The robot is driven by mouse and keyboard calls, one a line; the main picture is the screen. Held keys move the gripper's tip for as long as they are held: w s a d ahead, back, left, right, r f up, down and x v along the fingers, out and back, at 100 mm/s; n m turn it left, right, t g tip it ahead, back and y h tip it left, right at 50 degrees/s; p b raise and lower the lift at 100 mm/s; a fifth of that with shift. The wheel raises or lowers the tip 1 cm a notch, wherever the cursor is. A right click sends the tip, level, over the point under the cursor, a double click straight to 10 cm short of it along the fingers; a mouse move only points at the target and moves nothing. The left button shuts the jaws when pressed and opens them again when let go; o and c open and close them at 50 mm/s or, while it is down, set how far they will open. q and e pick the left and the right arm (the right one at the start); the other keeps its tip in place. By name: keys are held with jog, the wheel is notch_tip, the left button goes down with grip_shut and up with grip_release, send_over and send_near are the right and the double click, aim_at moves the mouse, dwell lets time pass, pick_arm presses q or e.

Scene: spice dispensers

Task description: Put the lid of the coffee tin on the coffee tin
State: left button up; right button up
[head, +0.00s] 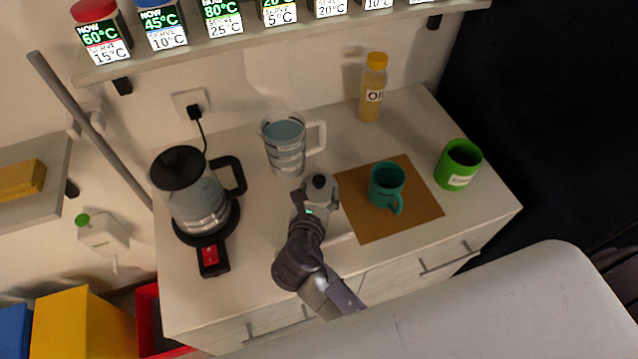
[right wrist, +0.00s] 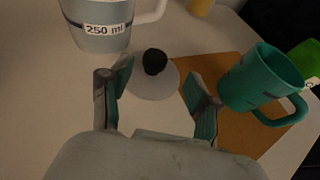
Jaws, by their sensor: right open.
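A pale round lid with a black knob (right wrist: 155,62) lies on the white counter in the right wrist view, and I take it for the coffee tin's lid. Its knob (head: 319,181) also shows in the head view. My right gripper (right wrist: 158,84) is open, with one fingertip on each side of the lid; I cannot tell whether they touch it. In the head view the right gripper (head: 318,192) hides most of the lid. My left gripper is not in view.
A measuring jug (head: 286,148) stands just behind the lid. A teal mug (head: 385,186) stands on a brown mat (head: 368,228) to the right. A shelf (head: 270,38) hangs above.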

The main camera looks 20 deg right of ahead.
aim_at(318, 184)
jog(key=x, duration=0.5)
jog(key=shift+w+a+p, duration=0.2)
jog(key=shift+w+p, duration=0.05)
jog(key=shift+p, duration=0.1)
jog(key=shift+s+r, duration=0.1)
grip_shut()
